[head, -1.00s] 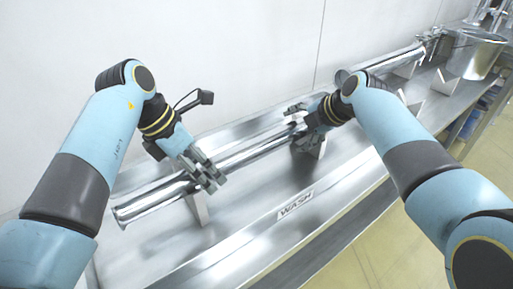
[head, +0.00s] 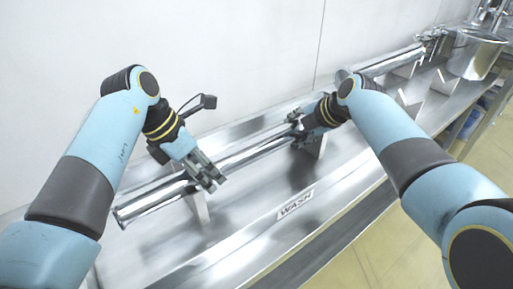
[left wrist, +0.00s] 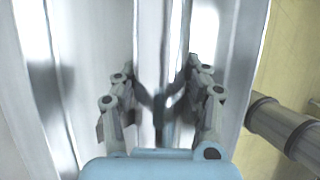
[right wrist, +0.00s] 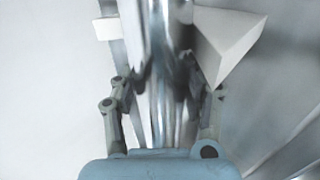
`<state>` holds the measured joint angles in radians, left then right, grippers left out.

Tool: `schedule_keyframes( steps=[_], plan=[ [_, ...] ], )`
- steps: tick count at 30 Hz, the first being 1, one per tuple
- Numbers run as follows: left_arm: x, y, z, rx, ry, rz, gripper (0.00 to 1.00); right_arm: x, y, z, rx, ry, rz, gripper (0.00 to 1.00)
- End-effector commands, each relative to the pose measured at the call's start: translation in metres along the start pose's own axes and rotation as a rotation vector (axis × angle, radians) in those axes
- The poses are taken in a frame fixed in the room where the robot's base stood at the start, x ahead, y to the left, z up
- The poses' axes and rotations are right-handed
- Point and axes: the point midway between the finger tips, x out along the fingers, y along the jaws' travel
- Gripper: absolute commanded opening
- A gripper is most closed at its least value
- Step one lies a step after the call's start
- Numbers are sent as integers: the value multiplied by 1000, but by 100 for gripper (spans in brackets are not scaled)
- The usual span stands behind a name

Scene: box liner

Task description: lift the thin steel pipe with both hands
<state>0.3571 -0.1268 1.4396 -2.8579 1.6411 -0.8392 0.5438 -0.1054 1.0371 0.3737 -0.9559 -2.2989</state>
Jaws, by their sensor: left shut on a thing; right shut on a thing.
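The thin steel pipe (head: 256,151) lies slantwise along the steel counter in the head view, with its open near end at the lower left. My left gripper (head: 212,178) is shut on the pipe left of its middle. In the left wrist view the pipe (left wrist: 152,45) runs up between the two fingers. My right gripper (head: 299,124) is shut on the pipe towards its far end. In the right wrist view the pipe (right wrist: 158,28) passes between the fingers. The pipe is at its cradles; any gap beneath it is hard to tell.
Angled cradles stand near the left gripper (head: 200,208) and near the right gripper (head: 319,146). A WASH label (head: 296,203) is on the counter front (head: 250,235). Another pipe (head: 395,61) and a steel pot (head: 474,55) are further right. A wall runs behind.

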Motion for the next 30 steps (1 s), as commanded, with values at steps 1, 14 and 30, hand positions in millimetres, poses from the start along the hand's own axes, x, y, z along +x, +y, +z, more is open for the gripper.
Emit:
schedule_keyframes(
  steps=[1, 14, 30],
  plan=[
    [0, 1, 0, -1, 0, 2, 0, 0, 0, 0, 0, 0, 0, 0],
    [-3, 1, 2, 0, -3, 6, 0, -2, 4, 1, -1, -2, 4, 0],
    [-54, -5, 24, 4, -10, 16, 0, -44, 44, 2, -6, -7, 14, 0]
  ],
)
